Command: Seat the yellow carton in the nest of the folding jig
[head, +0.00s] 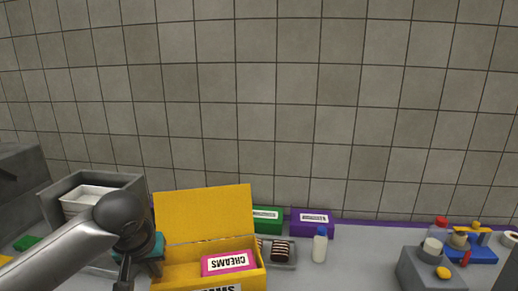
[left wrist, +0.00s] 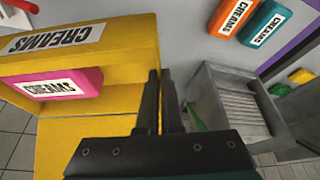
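The yellow carton (head: 204,212) stands on the counter with its lid raised, low in the head view. A pink box marked CREAMS (head: 229,263) lies in it. In the left wrist view the carton (left wrist: 110,32) fills the left side, with the pink box (left wrist: 58,84) beside its CREAMS label. My left gripper (head: 123,282) is beside the carton's left side. In the left wrist view its narrow fingers (left wrist: 161,72) are close together along the carton's edge. Whether they grip its wall is unclear. My right gripper is not in view. I cannot make out the folding jig or its nest.
A grey bin (head: 132,182) holding a white tray (head: 85,197) stands at left. Green (head: 268,224) and purple (head: 313,228) boxes stand behind the carton. A tray of dark cakes (head: 281,250) and a bottle (head: 320,246) are to its right.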

